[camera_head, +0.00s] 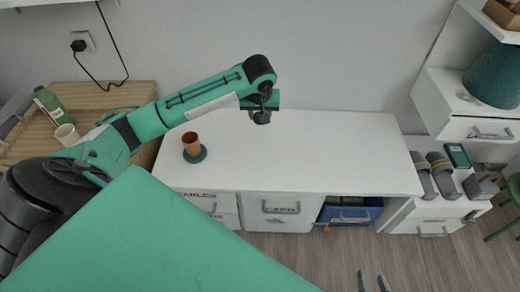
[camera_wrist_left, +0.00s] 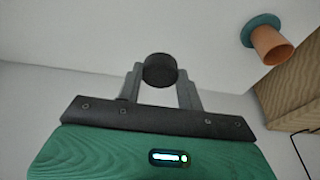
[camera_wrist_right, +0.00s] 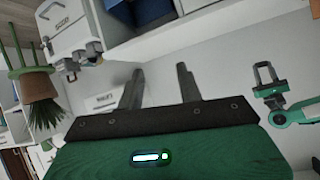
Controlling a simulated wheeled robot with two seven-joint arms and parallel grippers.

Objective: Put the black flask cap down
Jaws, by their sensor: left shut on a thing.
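The black flask cap (camera_wrist_left: 160,70) is a dark round piece between the fingertips of my left gripper (camera_wrist_left: 160,83) in the left wrist view. In the head view, my left gripper (camera_head: 263,105) reaches in from the left, over the back middle of the white desk (camera_head: 310,150), and is shut on the cap. I cannot tell whether the cap touches the desk top. My right gripper (camera_head: 373,284) is at the bottom edge of the head view, in front of the desk. It is open and empty in the right wrist view (camera_wrist_right: 160,82).
A green bottle (camera_head: 48,102) and a cream cup (camera_head: 67,134) stand on the wooden cabinet (camera_head: 120,97). The desk's middle and right are bare.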

